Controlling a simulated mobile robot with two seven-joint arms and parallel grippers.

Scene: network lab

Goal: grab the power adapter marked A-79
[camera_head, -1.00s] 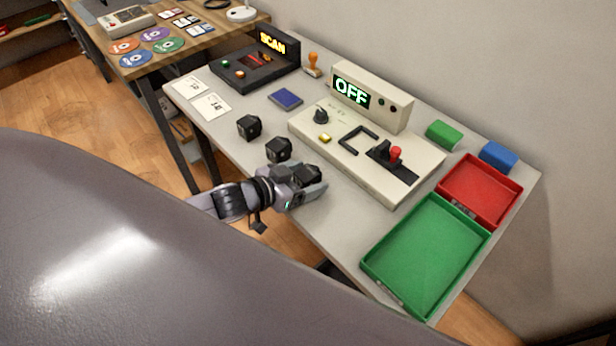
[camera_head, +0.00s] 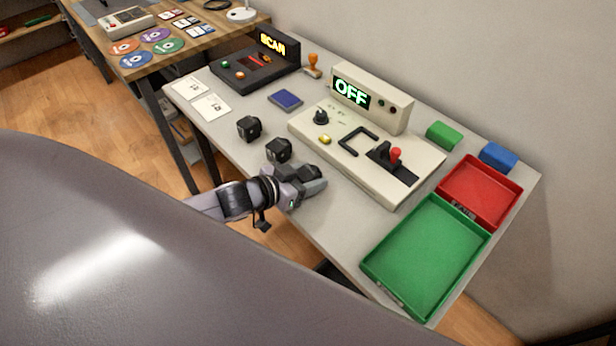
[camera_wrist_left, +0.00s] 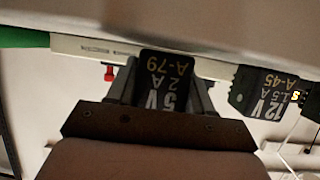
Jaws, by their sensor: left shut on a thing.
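My left gripper (camera_head: 309,184) is at the front edge of the light table, shut on a black power adapter (camera_head: 311,171). In the left wrist view this adapter (camera_wrist_left: 166,78) sits between the fingers, and its label reads 5V, 2 A, A-79. A second black adapter (camera_head: 279,150) stands on the table just left of the gripper; in the left wrist view an adapter (camera_wrist_left: 262,92) marked 12V, A-45 shows to the right. A third black adapter (camera_head: 249,127) stands farther left. My right gripper is not in view.
A tester box reading OFF (camera_head: 370,97) stands behind the gripper. A green tray (camera_head: 425,255) and a red tray (camera_head: 482,188) lie to the right. A SCAN device (camera_head: 256,65), paper cards (camera_head: 211,107) and a blue pad (camera_head: 286,99) are farther left.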

